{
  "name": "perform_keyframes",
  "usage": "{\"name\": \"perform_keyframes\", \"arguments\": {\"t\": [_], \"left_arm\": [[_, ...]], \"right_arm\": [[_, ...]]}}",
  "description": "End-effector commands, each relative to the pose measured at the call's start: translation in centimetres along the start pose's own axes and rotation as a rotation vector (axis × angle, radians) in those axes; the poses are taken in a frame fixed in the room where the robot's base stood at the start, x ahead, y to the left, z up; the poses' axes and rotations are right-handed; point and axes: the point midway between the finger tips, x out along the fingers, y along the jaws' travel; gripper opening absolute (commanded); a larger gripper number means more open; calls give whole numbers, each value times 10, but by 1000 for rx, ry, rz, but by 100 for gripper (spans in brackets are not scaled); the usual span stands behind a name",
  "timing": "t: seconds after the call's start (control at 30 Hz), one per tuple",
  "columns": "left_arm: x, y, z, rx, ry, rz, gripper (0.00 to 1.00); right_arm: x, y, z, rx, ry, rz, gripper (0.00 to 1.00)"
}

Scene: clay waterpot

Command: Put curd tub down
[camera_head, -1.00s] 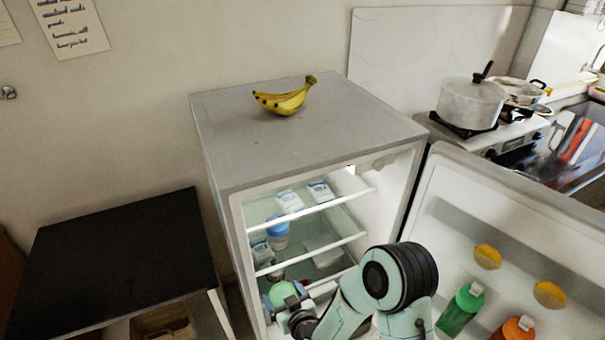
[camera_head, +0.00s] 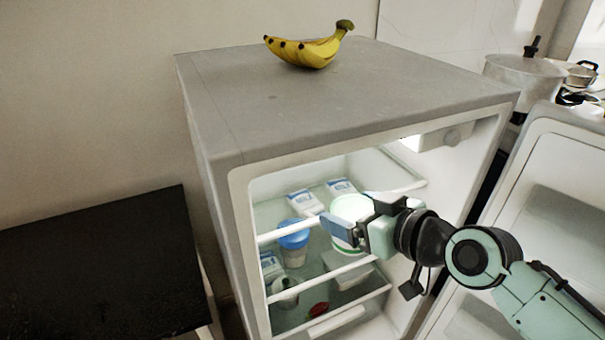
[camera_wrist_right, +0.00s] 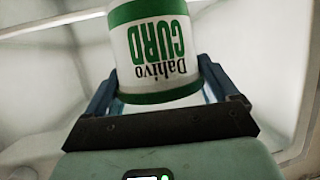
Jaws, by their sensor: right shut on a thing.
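The curd tub (camera_head: 347,208) is white with green bands and shows between my right gripper's fingers at the upper shelf opening of the fridge. In the right wrist view the tub (camera_wrist_right: 152,45) appears with its "Dahivo CURD" label upside down. My right gripper (camera_head: 350,218) is shut on the tub, one finger on each side. Whether the tub's base touches a shelf is hidden by the gripper. The open fridge (camera_head: 225,160) has white shelf edges below the tub. My left gripper is not in view.
White cartons (camera_head: 304,203) stand behind the tub, and a blue-lidded cup (camera_head: 293,243) is left of it. A red item (camera_head: 318,309) lies lower down. The open fridge door (camera_head: 545,190) stands at the right. Bananas (camera_head: 308,50) lie on top.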

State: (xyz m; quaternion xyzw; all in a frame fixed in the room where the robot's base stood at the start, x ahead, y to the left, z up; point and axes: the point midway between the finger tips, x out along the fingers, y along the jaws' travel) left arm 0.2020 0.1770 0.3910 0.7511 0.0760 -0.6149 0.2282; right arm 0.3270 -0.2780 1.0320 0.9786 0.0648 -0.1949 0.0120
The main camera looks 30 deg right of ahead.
Motion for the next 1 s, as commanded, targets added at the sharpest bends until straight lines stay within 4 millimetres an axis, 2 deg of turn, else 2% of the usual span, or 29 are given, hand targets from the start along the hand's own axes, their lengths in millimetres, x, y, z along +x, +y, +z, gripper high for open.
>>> {"name": "perform_keyframes", "arguments": {"t": [0.07,0.17,0.43,0.6,0.93,1.0], "left_arm": [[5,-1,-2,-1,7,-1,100],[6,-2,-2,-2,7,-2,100],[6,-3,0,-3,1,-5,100],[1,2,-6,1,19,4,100],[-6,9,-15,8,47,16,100],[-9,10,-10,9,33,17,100]], "right_arm": [[-6,0,-2,-5,6,-4,35],[3,-1,-7,-6,1,-7,35],[68,-1,-33,-4,-1,-7,35],[104,-1,-49,-5,1,-6,35],[136,-2,-63,-4,2,-8,35],[147,-2,-68,-5,1,-8,35]]}}
